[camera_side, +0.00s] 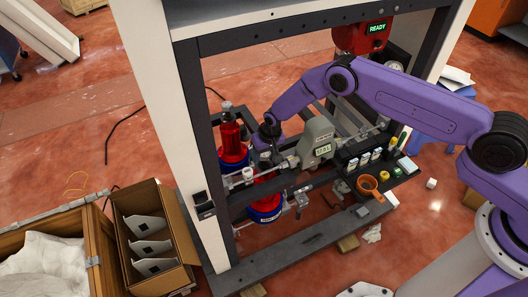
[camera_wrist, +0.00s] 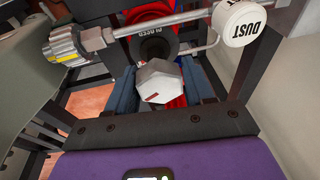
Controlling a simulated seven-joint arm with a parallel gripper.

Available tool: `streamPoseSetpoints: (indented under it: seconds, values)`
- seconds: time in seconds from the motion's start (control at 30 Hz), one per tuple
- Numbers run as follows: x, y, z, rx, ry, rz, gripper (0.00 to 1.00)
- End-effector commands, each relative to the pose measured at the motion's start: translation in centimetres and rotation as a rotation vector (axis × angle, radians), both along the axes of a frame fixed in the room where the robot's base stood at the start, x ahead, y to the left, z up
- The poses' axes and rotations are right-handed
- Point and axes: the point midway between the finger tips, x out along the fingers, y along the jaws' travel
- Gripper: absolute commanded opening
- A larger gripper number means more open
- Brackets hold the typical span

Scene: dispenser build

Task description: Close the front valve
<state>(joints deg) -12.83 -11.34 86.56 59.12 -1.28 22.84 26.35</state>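A pale grey hexagonal knob (camera_wrist: 160,82), apparently the front valve's handle, shows in the middle of the wrist view. The two dark blue fingers of my gripper (camera_wrist: 159,80) stand apart, one on each side of it. The knob nearly fills the gap, but I cannot tell whether the fingers press on it. In the side view my gripper (camera_side: 268,133) reaches down beside the red cylinder (camera_side: 231,137) on the dispenser frame. The knob is hard to make out there, behind the gripper and pipework.
A white cap marked DUST (camera_wrist: 237,25) and a metal pipe fitting (camera_wrist: 63,46) sit close beyond the fingers. The grey frame post (camera_side: 167,120) stands left of the work. A grey meter (camera_side: 317,140) and a rack of small bottles (camera_side: 365,160) are to the right.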

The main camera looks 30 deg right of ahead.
Motion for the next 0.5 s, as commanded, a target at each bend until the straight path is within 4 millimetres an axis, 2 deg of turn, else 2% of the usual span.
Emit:
streamPoseSetpoints:
  seconds: [0.03,0.07,0.1,0.27,0.5]
  values:
    - [-0.01,-0.02,0.01,0.0,0.0,0.0,0.29]
    - [-0.01,-0.02,0.01,0.0,0.001,0.0,0.19]
    - [-0.01,-0.02,0.01,0.0,0.001,0.0,0.16]
    - [-0.02,0.01,0.01,-0.001,0.0,-0.031,0.16]
    - [-0.03,0.02,0.01,-0.001,0.0,-0.212,0.16]
